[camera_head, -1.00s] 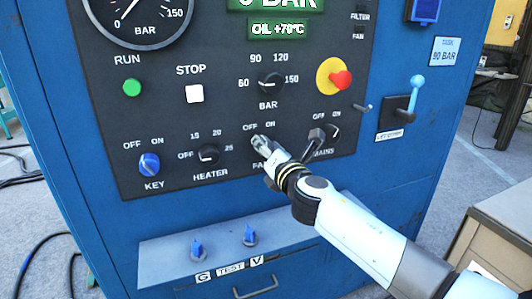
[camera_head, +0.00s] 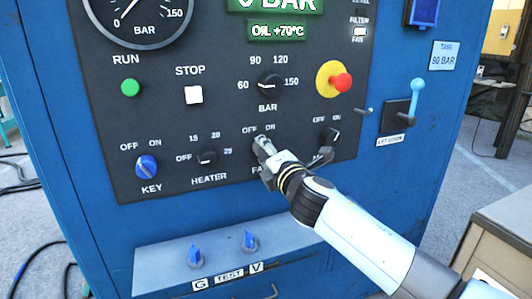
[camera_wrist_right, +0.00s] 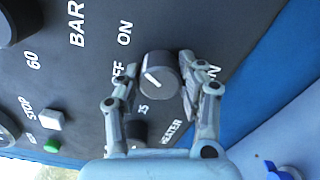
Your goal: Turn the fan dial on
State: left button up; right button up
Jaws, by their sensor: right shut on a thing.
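The fan dial (camera_wrist_right: 157,75) is a round dark knob with a white pointer line on its face. In the right wrist view it sits between the two fingers of my right gripper (camera_wrist_right: 157,90), which is shut on it. The pointer slants to the upper left, on the side of the OFF and ON labels. In the head view my right gripper (camera_head: 262,143) reaches the dial from the lower right and hides most of it, along with part of the FAN label. My left gripper is not in view.
The heater dial (camera_head: 208,156) is left of the fan dial; the mains dial (camera_head: 329,135) is close on the right, above my wrist. A red emergency button (camera_head: 341,83) and a lever (camera_head: 416,88) stick out farther right.

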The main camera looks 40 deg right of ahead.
jog(key=o, duration=1.2)
jog(key=v, duration=1.2)
jog(key=shift+s+f, duration=0.1)
jog(key=shift+d, duration=0.1)
